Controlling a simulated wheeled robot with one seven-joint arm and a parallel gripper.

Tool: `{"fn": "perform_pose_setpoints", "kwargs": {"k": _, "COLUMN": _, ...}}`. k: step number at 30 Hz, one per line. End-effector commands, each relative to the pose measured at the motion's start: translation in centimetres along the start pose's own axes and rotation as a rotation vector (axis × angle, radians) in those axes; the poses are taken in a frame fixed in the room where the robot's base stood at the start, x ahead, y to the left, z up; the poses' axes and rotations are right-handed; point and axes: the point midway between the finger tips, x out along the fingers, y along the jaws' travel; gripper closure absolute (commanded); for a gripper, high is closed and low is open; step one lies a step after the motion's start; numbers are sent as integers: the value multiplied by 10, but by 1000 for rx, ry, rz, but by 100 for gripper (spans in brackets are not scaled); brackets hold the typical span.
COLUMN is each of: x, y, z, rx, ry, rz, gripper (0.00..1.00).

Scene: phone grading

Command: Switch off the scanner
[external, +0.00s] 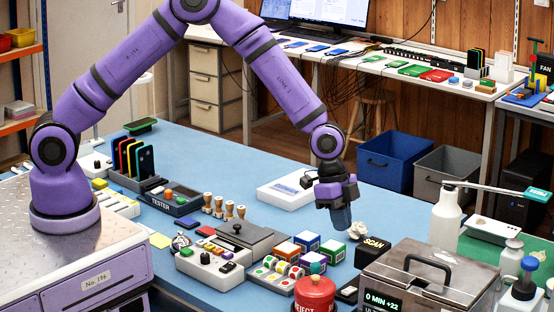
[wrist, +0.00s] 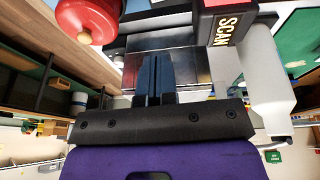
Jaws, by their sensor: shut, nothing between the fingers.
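A black block lettered SCAN (external: 372,247) stands on the blue table, right of centre in the external view, behind the metal box. The SCAN lettering also shows at the top right of the wrist view (wrist: 228,28). I cannot make out a switch on it or whether it is on. My gripper (external: 342,216) points down above the table, a little left of the SCAN block and apart from it. Its dark blue fingers are together and empty. In the wrist view the fingers (wrist: 155,75) lie before a dark, shiny surface that I cannot identify.
A red REJECT container (external: 315,294) stands at the front, beside a metal box (external: 425,282) reading "0 MIN +22". Small coloured boxes (external: 307,241) stand left of my gripper. A white bottle (external: 445,220) stands to the right.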

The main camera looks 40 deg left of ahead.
Motion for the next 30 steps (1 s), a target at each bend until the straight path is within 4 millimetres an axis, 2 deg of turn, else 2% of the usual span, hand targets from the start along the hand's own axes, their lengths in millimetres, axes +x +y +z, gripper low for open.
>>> {"fn": "perform_pose_setpoints", "kwargs": {"k": 12, "x": 4, "y": 1, "z": -1, "rx": 4, "ry": 1, "rz": 3, "gripper": 100}}
{"fn": "perform_pose_setpoints", "kwargs": {"k": 16, "x": 12, "y": 1, "z": -1, "rx": 4, "ry": 1, "rz": 4, "gripper": 100}}
{"fn": "perform_pose_setpoints", "kwargs": {"k": 20, "x": 30, "y": 2, "z": -1, "rx": 5, "ry": -1, "rz": 5, "gripper": 100}}
{"fn": "perform_pose_setpoints", "kwargs": {"k": 30, "x": 93, "y": 2, "z": -2, "rx": 3, "ry": 0, "rz": 5, "gripper": 100}}
